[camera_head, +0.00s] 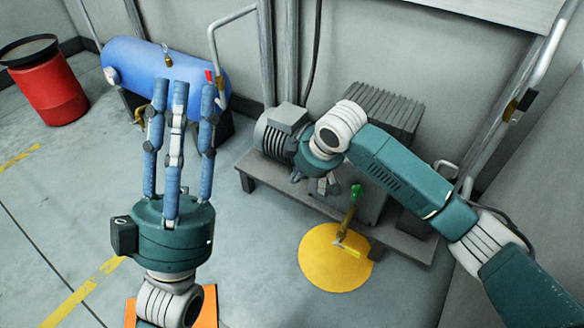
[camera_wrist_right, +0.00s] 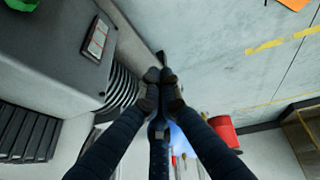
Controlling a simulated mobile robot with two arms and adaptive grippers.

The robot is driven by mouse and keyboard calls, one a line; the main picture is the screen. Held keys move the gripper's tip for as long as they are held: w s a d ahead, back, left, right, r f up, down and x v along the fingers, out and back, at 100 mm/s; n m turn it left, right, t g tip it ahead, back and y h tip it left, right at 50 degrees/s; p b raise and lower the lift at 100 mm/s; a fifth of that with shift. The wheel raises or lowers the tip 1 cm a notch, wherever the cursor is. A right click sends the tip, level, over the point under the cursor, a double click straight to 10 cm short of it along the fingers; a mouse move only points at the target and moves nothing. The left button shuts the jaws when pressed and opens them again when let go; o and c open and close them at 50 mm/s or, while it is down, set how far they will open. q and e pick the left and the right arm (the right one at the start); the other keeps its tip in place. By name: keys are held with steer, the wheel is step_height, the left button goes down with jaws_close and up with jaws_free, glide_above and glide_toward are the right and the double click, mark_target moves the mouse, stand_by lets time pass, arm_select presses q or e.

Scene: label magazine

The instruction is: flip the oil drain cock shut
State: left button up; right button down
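The oil drain cock shows in the head view as a green handle (camera_head: 356,191) on a brass spout that slants down from the grey machine casing (camera_head: 345,208). A green shape (camera_wrist_right: 22,5), probably that handle, is cut off at the top left corner of the right wrist view. My right arm reaches over the machine, and its gripper is left of the handle and apart from it. In the right wrist view the right fingertips (camera_wrist_right: 160,85) are together with nothing seen between them. My left gripper (camera_head: 183,90) is raised at left, its blue fingers spread and empty.
A yellow round patch (camera_head: 322,270) lies on the floor under the spout. The finned motor (camera_head: 272,136) stands left of the casing on a low grey base (camera_head: 290,194). A blue tank (camera_head: 130,62) and a red bin (camera_head: 50,88) stand at the back left.

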steer(key=shift+t+y, duration=0.8)
steer(key=shift+w+a+r+b, duration=0.25)
steer(key=shift+w+a+r, duration=0.1)
steer(key=shift+a+r, duration=0.45)
steer(key=shift+w+a+r+b, duration=0.2)
steer(key=shift+w+a+r, duration=0.15)
steer(key=shift+a+r, duration=0.4)
steer(key=shift+d+r, duration=0.1)
